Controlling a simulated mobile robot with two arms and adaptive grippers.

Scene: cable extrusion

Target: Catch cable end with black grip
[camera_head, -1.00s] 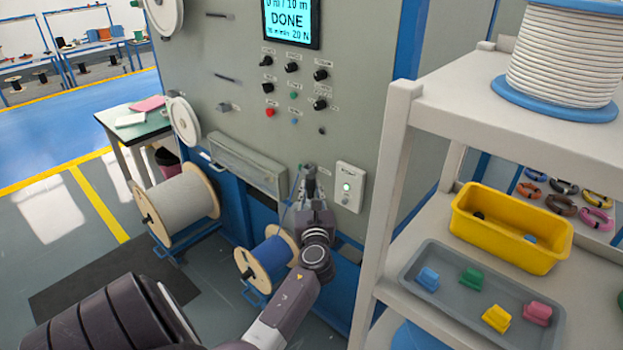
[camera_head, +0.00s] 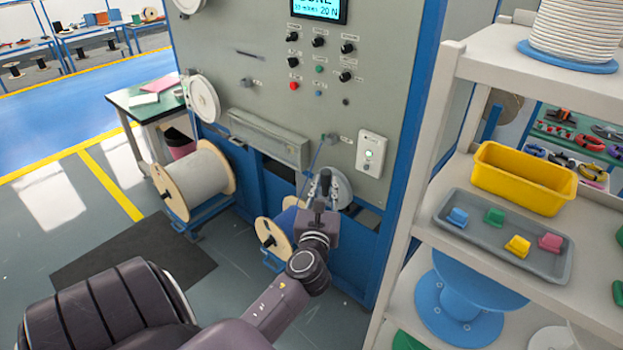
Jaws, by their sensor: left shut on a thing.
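A machine with a grey panel (camera_head: 232,70) stands ahead. A thin blue cable (camera_head: 317,158) hangs from a small dark outlet (camera_head: 331,138) low on the panel, down towards my left gripper (camera_head: 324,184). That gripper points up, below the outlet, and is shut on a small dark piece that looks like the black grip. The fingers and the piece are both dark, so its outline is hard to make out. Whether the cable end lies inside the grip cannot be told. My right gripper is out of view.
A white shelf (camera_head: 393,270) stands close on the right. It bears a yellow bin (camera_head: 522,196) and a grey tray (camera_head: 470,231) with several coloured grips. A grey-white spool (camera_head: 200,178) and a blue spool (camera_head: 268,238) stand at the machine's foot. A pale disc (camera_head: 342,191) is behind the gripper.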

